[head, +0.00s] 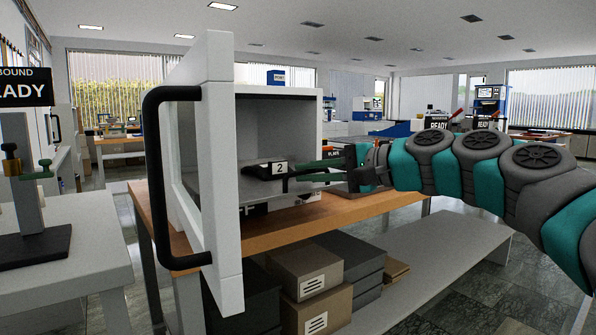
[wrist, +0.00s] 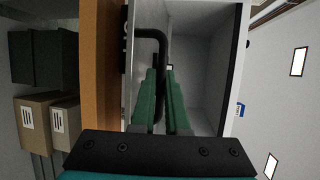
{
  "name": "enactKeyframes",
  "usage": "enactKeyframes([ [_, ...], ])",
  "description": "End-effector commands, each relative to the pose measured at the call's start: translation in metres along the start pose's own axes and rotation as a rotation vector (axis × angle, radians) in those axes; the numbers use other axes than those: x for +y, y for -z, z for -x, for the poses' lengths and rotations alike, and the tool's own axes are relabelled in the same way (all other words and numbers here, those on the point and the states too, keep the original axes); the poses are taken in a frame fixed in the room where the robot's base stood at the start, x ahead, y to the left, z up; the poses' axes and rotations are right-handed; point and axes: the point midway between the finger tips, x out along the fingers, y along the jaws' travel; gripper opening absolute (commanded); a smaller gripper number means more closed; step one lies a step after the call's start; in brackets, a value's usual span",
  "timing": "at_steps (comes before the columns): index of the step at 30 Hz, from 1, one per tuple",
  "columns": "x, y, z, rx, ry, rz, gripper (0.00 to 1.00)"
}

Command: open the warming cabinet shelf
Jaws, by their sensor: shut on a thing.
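The warming cabinet (head: 321,112) stands on a wooden-topped bench, its interior showing grey. Its thick white door (head: 218,150) stands swung open at the left, with a long black handle (head: 153,180). Low in the opening is the shelf (head: 258,186), with a tag reading 2 (head: 279,168) and a black bar handle, clearer in the wrist view (wrist: 151,33). My gripper (head: 292,178) reaches in from the right, and its green fingers (wrist: 161,75) are shut on the shelf handle. The fingers partly hide the handle; I cannot tell how far out the shelf is.
The bench's wooden top (head: 330,222) runs right under my arm. Cardboard boxes (head: 305,275) sit on its lower level. A grey table (head: 70,240) with a press stands at the left. Open floor lies at the lower right.

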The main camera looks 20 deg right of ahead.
Motion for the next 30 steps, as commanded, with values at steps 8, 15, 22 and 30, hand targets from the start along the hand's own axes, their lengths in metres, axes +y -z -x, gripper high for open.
enactKeyframes([
  [8,0.0023,-0.0026,0.0066,0.0,-0.001,-0.001,0.0],
  [15,0.0023,-0.0025,0.0064,0.0,-0.001,-0.001,0.0],
  [22,0.0018,-0.0025,0.0065,0.0,-0.001,-0.001,0.25],
  [30,0.0012,-0.0021,0.0124,0.001,0.001,-0.001,0.25],
])
